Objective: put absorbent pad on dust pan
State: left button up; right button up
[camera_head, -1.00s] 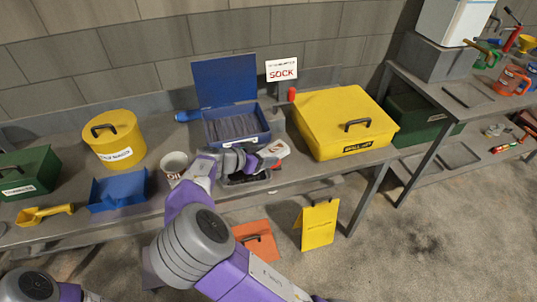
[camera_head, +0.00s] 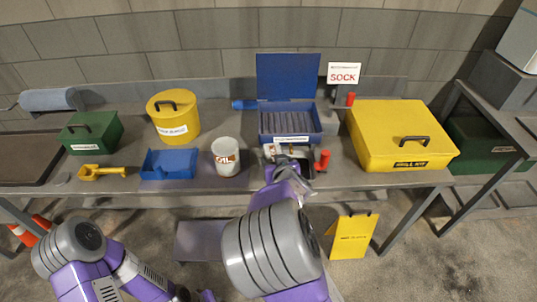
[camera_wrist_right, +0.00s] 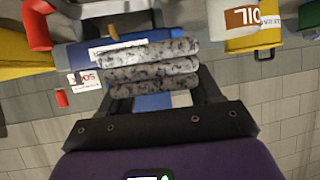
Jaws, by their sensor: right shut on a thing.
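The absorbent pad (camera_wrist_right: 152,68) is a folded, grey speckled bundle. In the right wrist view it lies between the fingers of my right gripper (camera_wrist_right: 152,92), which is shut on it. In the head view my right gripper (camera_head: 289,163) is at the table's front edge, in front of the open blue box; my wrist hides part of it. The blue dust pan (camera_head: 168,165) lies on the table to the left, beyond the white oil cup. My left arm is at the lower left; its gripper is out of frame.
The white oil cup (camera_head: 226,156) stands between my right gripper and the dust pan. The blue box (camera_head: 290,139) is behind the gripper. A yellow tub (camera_head: 173,117), yellow scoop (camera_head: 101,171) and green box (camera_head: 91,133) are left. A large yellow case (camera_head: 402,136) is right.

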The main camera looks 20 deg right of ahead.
aim_at(170, 168)
jog(key=k, duration=0.6)
jog(key=u, duration=0.55)
jog(key=i, duration=1.55)
jog(key=u, duration=0.15)
